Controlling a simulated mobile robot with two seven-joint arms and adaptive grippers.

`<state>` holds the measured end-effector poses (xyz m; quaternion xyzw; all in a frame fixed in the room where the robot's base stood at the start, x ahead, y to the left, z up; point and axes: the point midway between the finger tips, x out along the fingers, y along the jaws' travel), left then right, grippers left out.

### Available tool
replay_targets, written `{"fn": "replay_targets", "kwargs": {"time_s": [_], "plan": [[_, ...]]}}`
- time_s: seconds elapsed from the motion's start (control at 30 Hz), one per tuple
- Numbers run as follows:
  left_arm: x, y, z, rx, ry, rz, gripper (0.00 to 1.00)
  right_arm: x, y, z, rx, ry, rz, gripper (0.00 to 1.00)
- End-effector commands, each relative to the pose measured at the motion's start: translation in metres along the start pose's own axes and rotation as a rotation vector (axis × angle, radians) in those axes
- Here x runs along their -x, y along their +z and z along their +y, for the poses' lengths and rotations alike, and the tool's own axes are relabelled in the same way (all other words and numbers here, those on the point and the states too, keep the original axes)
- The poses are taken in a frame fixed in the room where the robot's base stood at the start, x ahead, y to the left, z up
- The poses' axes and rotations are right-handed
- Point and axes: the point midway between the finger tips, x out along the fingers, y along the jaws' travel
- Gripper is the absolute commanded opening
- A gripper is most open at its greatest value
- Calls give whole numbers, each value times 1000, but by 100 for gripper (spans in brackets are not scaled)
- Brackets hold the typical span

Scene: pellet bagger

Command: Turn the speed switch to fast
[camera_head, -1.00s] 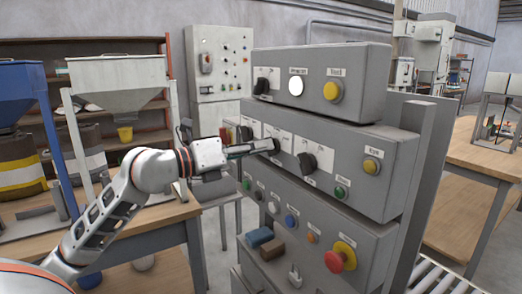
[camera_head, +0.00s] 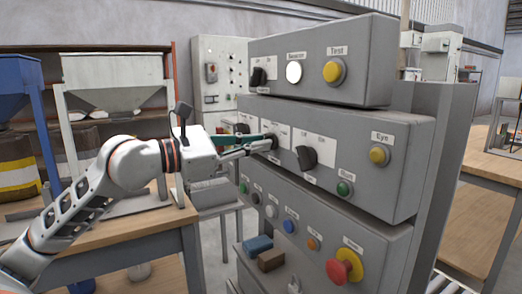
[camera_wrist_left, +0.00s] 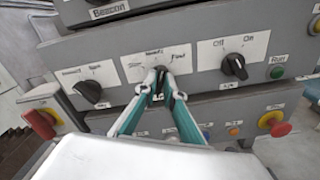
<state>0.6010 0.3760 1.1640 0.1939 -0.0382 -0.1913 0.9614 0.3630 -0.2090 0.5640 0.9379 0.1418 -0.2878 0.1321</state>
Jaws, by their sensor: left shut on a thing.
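The speed switch (camera_head: 272,140) is a dark rotary knob on the middle grey box of the control panel. Its white label plate (camera_wrist_left: 157,62) shows in the left wrist view, with small lettering that seems to read "Fast" at its right end. My left gripper (camera_head: 266,143) is at this knob with its fingers closed around it. In the left wrist view the fingertips (camera_wrist_left: 161,80) meet over the knob and hide most of it, so its exact pointer direction cannot be told. My right gripper is not in view.
An Off/On rotary knob (camera_wrist_left: 234,67) sits right of the gripper, and another black knob (camera_wrist_left: 91,91) left of it. Buttons and a red emergency stop (camera_head: 344,266) are on the lower box. Blue and brown blocks (camera_head: 271,260) lie below. A wooden table (camera_head: 120,243) stands at left.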

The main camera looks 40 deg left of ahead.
Motion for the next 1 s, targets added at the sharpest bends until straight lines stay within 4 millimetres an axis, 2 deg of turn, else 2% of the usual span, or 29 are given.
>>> {"fn": "replay_targets", "kwargs": {"time_s": [0.03, 0.1, 0.5, 1.0], "plan": [[-2, -6, -2, -44, -3, 6, 0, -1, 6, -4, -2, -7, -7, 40], [-2, -6, -2, -109, -3, 6, 0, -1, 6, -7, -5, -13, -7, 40], [-1, -3, -3, -388, -2, 2, 0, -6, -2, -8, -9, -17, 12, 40], [0, 0, -2, -492, 0, -1, 0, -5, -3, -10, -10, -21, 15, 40]]}}
